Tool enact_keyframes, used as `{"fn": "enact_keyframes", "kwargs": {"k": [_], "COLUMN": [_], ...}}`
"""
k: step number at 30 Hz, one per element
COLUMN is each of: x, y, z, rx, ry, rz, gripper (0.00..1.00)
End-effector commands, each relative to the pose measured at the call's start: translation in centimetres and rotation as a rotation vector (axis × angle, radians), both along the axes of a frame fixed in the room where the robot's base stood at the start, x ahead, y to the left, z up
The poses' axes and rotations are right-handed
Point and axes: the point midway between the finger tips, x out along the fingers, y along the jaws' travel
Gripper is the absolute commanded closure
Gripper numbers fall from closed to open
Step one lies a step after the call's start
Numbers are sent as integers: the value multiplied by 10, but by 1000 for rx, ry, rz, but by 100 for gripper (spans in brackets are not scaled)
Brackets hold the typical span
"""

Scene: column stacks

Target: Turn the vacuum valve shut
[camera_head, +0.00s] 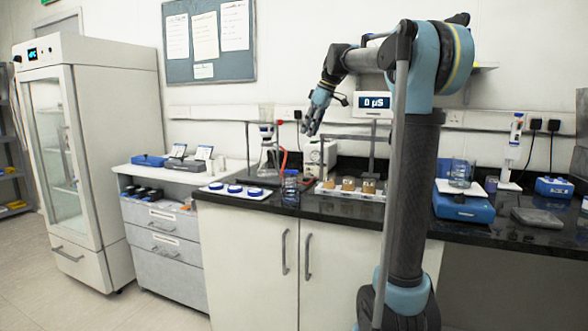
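My gripper (309,131) hangs in the air over the black bench top, pointing down, with nothing seen in it. It is small here, and I cannot tell whether its fingers are open or shut. Below and beside it is a white boxy unit (321,156) with a dark round part on its front, probably the vacuum pump. A red tube (283,160) runs next to it, near a glass flask (268,158) on a stand. I cannot make out the vacuum valve or its position for certain.
A rack with several brown-filled columns (348,184) stands right of the gripper, under a stand frame. A clear blue-tinted bottle (290,188) and a white tray with blue lids (235,192) are at the front left. A display (374,104) reads "0 µS".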

Motion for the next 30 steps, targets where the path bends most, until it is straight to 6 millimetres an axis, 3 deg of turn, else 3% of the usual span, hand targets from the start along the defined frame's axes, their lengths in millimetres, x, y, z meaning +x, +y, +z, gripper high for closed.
{"fn": "enact_keyframes", "kwargs": {"k": [21,30], "x": [14,18], "y": [50,63], "z": [-112,-147], "rx": [0,0], "ry": [0,1], "rz": [8,6], "gripper": [70,70]}}
